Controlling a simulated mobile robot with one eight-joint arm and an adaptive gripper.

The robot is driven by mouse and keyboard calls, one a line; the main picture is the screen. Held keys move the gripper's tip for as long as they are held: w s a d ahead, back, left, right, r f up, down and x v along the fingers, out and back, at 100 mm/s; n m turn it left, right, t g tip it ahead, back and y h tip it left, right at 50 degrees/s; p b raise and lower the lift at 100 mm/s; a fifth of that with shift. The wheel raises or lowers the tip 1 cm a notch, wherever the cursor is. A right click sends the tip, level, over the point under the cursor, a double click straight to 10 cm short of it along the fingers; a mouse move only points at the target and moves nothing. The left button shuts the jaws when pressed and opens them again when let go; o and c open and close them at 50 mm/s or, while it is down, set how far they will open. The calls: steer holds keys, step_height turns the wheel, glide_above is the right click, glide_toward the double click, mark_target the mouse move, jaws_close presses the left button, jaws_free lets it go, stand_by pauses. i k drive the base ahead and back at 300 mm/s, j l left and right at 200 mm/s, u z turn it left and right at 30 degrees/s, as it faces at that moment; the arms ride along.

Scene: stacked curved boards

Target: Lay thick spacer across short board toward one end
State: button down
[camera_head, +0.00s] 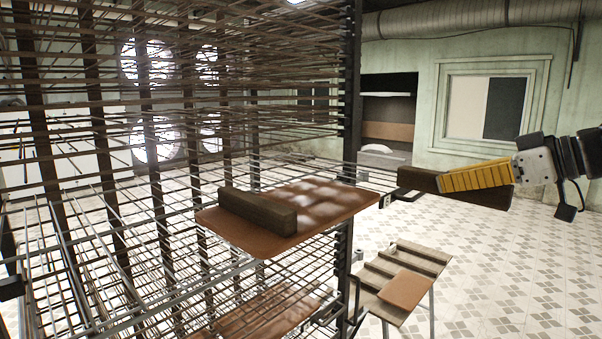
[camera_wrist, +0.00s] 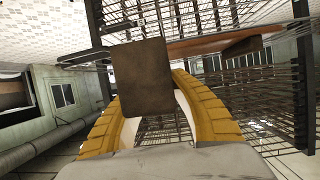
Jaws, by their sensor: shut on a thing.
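My gripper (camera_head: 474,178) is shut on a thick dark brown spacer block (camera_head: 424,180), held in the air right of the rack. In the wrist view, the spacer (camera_wrist: 143,78) sits between the yellow fingers (camera_wrist: 205,108) and hides part of them. A reddish-brown board (camera_head: 325,205) lies on an upper level of the rack, left of the held spacer and apart from it. Another dark block (camera_head: 257,212) lies across this board toward its left end. In the wrist view, the board (camera_wrist: 200,45) and its block (camera_wrist: 242,46) show behind the held spacer.
The tall wire rack (camera_head: 120,150) with dark posts fills the left. Another reddish board (camera_head: 265,312) lies on a lower level. A small stand (camera_head: 375,275) with several slats and a small reddish panel (camera_head: 407,290) stands below my gripper. Tiled floor (camera_head: 510,270) is open at right.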

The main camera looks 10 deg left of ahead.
mark_target(332, 191)
steer(key=i+j, duration=0.15)
steer(key=j, duration=0.2)
steer(key=i+j, duration=0.2)
steer(key=j, duration=0.15)
steer(key=i+j, duration=0.15)
steer(key=j, duration=0.15)
